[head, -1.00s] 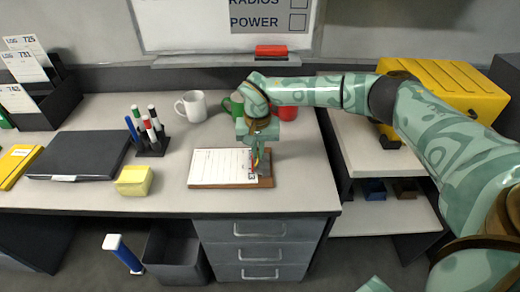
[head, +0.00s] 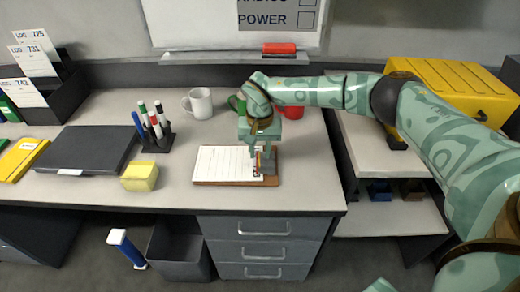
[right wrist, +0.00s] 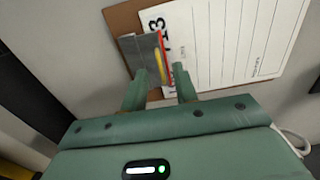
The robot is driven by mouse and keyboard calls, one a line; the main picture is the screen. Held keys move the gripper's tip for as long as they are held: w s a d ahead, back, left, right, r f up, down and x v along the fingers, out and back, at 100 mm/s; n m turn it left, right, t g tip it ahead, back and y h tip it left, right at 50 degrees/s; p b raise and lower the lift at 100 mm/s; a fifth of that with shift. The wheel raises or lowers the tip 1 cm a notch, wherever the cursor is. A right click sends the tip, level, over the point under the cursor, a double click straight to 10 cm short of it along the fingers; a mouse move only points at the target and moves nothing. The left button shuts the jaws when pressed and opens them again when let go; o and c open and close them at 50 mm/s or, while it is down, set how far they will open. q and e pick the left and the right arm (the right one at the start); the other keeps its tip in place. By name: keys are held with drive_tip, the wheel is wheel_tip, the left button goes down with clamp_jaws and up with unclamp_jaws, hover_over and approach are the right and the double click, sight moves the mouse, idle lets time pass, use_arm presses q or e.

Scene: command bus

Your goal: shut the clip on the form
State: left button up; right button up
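The form (head: 225,162) is a white lined sheet on a brown clipboard (head: 236,184) near the desk's front edge. The grey metal clip (head: 267,168) is at the board's right end, with a red edge and a yellow part showing; its plate appears raised. In the right wrist view the clip (right wrist: 141,62) lies just beyond my fingers, beside the form (right wrist: 235,40). My right gripper (head: 262,153) is above the clip, fingers apart with nothing held between them; it also shows in the right wrist view (right wrist: 161,76). Contact with the clip is unclear. My left gripper is not in view.
Mugs (head: 199,103) stand behind the clipboard, partly hidden by my right arm. A pen holder (head: 157,138), a yellow block (head: 140,176) and a dark closed folder (head: 85,150) are to the left. Bare desk surrounds the board. A yellow case (head: 455,88) sits at right.

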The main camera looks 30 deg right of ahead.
idle(0.4)
